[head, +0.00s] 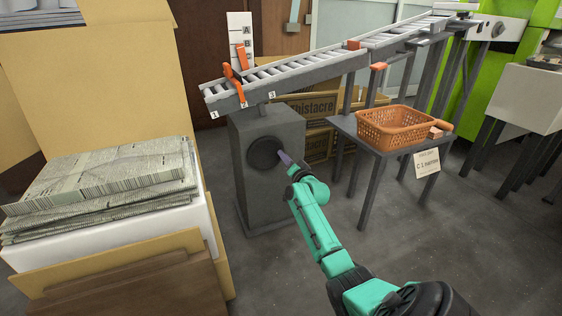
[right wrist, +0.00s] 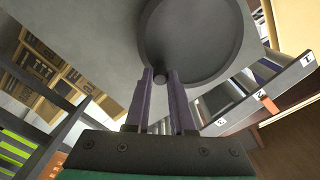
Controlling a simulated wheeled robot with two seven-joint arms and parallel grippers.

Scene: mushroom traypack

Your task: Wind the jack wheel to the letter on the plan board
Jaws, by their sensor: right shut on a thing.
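The jack wheel (head: 264,152) is a dark round disc on the front of a grey pedestal (head: 270,190); it also shows large in the right wrist view (right wrist: 192,40). My right gripper (head: 287,160) is at the wheel's right edge. In the right wrist view its purple fingers (right wrist: 161,82) are shut on the wheel's small dark knob (right wrist: 161,76). A white letter scale (head: 240,30) behind the conveyor's low end shows A and B; lower marks are partly hidden by an orange piece (head: 242,58). The plan board (head: 427,163) hangs at the table and seems to read C 1. My left gripper is out of view.
A sloping roller conveyor (head: 300,76), marked 1, 2, 3 at its low end, runs above the pedestal. An orange basket (head: 390,128) stands on a grey table (head: 360,140). Stacked paper (head: 110,175) on a white box is at left.

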